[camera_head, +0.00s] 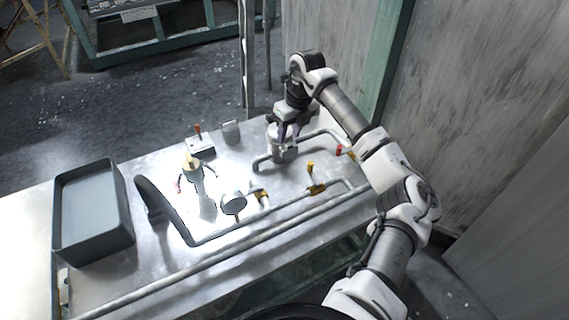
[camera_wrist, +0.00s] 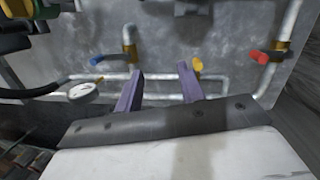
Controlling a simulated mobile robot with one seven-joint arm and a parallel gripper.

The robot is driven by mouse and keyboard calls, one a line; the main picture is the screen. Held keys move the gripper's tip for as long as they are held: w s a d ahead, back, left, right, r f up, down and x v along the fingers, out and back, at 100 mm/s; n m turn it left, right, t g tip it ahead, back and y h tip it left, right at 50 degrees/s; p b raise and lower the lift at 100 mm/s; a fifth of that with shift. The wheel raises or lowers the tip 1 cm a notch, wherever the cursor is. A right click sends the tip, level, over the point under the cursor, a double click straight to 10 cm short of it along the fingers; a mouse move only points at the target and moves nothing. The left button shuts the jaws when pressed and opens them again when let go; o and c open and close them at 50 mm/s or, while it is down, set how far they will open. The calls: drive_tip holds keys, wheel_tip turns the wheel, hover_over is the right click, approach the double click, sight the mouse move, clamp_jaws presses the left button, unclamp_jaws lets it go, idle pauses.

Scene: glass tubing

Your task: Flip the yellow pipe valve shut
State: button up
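The yellow valve handle (camera_wrist: 197,64) is just beyond the tip of my gripper's right finger in the wrist view. That finger hides part of the pipe and fitting below it. In the head view a yellow handle (camera_head: 310,167) stands up from a brass fitting on the pipework, right of and nearer than my gripper (camera_head: 289,131). My gripper (camera_wrist: 160,69) is open, its two purple fingers well apart with nothing between them. I cannot tell whether a finger touches the yellow handle.
A red handle (camera_wrist: 258,57) is on the right and a blue handle (camera_wrist: 97,60) on the left. A round gauge (camera_wrist: 82,90) is at lower left. In the head view, a metal canister (camera_head: 285,153) stands below my gripper, and a grey bin (camera_head: 123,207) is at left.

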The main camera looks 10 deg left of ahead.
drive_tip(key=m+h, duration=0.1)
drive_tip(key=h, duration=0.1)
hover_over(311, 161)
wheel_tip(311, 161, down, 14)
drive_tip(key=p, duration=0.3)
drive_tip(key=shift+f, duration=0.15)
drive_tip(key=shift+c, duration=0.3)
clamp_jaws()
drive_tip(key=shift+s+a+n+b, duration=0.2)
drive_tip(key=shift+a+n+b, duration=0.2)
drive_tip(key=shift+n, duration=0.4)
drive_tip(key=shift+o, duration=0.3)
unclamp_jaws()
